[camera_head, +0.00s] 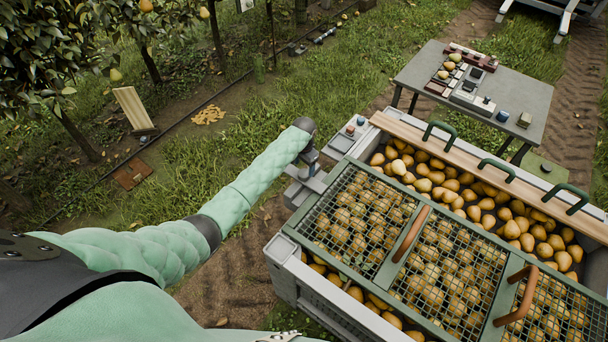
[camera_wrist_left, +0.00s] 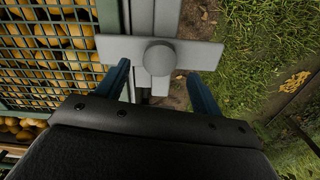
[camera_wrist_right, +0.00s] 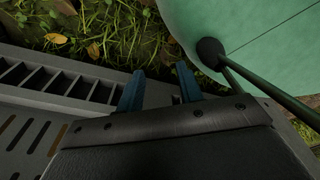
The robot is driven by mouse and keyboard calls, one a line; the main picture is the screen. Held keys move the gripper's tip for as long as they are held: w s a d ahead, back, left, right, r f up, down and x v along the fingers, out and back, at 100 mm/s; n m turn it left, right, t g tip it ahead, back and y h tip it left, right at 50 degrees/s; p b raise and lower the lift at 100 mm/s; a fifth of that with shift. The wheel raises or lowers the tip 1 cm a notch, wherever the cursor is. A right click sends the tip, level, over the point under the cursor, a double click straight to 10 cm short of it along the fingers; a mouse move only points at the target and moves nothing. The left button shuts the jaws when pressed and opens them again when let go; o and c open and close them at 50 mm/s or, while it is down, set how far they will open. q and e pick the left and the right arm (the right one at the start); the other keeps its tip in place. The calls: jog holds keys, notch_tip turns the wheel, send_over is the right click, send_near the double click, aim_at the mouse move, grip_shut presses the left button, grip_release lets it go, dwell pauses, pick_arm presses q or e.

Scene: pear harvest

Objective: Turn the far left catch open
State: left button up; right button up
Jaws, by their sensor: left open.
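The far left catch is a flat grey bar with a round knob (camera_wrist_left: 159,56), seen large in the left wrist view. It lies crosswise over the grey upright strip beside the green mesh lid frame. In the head view the catch (camera_head: 311,184) shows partly below my left gripper (camera_head: 309,168), at the bin's left edge. My left gripper is open, with its blue fingers on either side of the knob; I cannot tell whether they touch the catch. My right gripper (camera_wrist_right: 160,75) is open and empty beside a grey slotted surface in the right wrist view; it is outside the head view.
The mesh lid (camera_head: 349,165) covers many pears and has brown handles (camera_head: 411,234). A wooden plank (camera_head: 470,165) and open pears lie behind it. A grey table (camera_head: 530,95) with devices stands at the back right. Grass lies left of the bin.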

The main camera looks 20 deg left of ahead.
aim_at(304, 172)
pick_arm(q)
notch_tip(304, 172, down, 4)
jog(key=b, duration=0.3)
jog(key=shift+r, duration=0.1)
jog(key=shift+f, duration=0.2)
pick_arm(e)
jog(key=w+a+r, duration=0.1)
jog(key=w, duration=0.8)
jog(key=shift+a+r+t, duration=0.3)
jog(key=shift+a+r, duration=0.05)
jog(key=shift+r, duration=0.05)
pick_arm(q)
jog(key=shift+c, duration=0.2)
jog(key=c, duration=1.4)
jog(key=shift+o, duration=0.2)
pick_arm(e)
jog(key=shift+w+d, duration=0.15)
